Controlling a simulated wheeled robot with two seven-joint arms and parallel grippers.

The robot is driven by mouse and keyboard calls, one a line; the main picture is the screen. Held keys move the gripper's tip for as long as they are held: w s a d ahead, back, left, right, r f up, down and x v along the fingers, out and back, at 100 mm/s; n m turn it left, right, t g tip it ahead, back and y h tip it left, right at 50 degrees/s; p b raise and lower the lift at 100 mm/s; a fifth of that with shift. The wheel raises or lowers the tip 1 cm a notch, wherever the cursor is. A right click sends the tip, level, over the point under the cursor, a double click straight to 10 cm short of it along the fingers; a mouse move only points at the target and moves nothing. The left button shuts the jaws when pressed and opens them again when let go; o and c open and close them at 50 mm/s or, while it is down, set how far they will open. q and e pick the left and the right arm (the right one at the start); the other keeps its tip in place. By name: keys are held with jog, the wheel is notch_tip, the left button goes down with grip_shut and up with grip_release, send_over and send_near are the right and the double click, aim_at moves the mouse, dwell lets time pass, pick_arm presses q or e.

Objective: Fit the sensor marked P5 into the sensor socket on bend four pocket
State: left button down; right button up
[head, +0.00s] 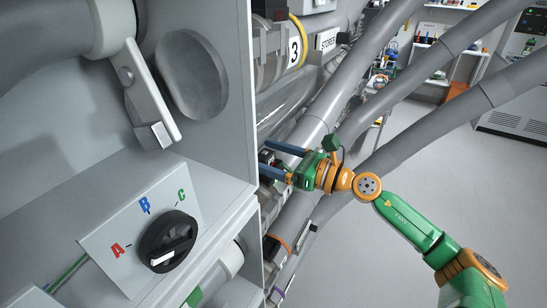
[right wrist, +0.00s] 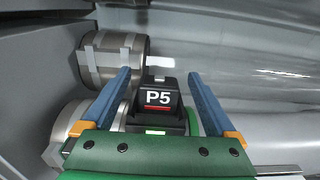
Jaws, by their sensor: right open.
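The black sensor marked P5 (right wrist: 158,99), with white letters and a red stripe, is in the middle of the right wrist view. It stands upright between the two blue fingers of my right gripper (right wrist: 159,76), with a visible gap on each side. The fingers are open and do not touch it. In the head view my right gripper (head: 266,158) reaches in from the right beside the pipework; a small dark block shows between its fingers, too small to read. What the sensor rests on is mostly hidden by my gripper. I cannot make out an empty sensor socket. My left gripper is not in view.
A large grey cabinet fills the left, with a dial (head: 168,243) marked A, B, C and a lever (head: 146,95). Large grey pipes (head: 405,85) run diagonally behind. The floor at right is clear.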

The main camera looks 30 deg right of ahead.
jog(key=b+v, duration=0.2)
jog(key=v, duration=0.3)
jog(key=shift+s+d+f, duration=0.1)
jog(key=shift+s+d, duration=0.05)
jog(key=shift+s, duration=0.15)
jog(key=shift+s+d+b, duration=0.3)
jog(key=shift+s, duration=0.15)
